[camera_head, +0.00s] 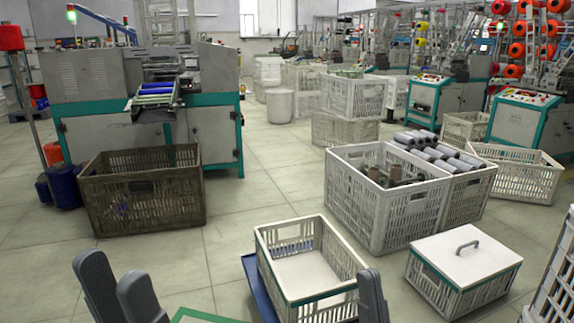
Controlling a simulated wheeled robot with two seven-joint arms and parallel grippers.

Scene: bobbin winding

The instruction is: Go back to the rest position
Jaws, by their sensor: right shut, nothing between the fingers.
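My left gripper (114,270) is at the bottom left edge, with its two dark grey fingers apart and nothing seen between them. My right gripper (371,290) is at the bottom, right of centre, in front of the right side of a white crate (312,305). Its fingers are together and hold nothing. Most of both arms is out of view.
The white crate with a green rim strip stands by a blue edge (258,290). A lidded white crate (465,262) is to its right. Behind are a large crate of bobbins (375,215), a brown crate (145,205) and a winding machine (90,95). Floor between is clear.

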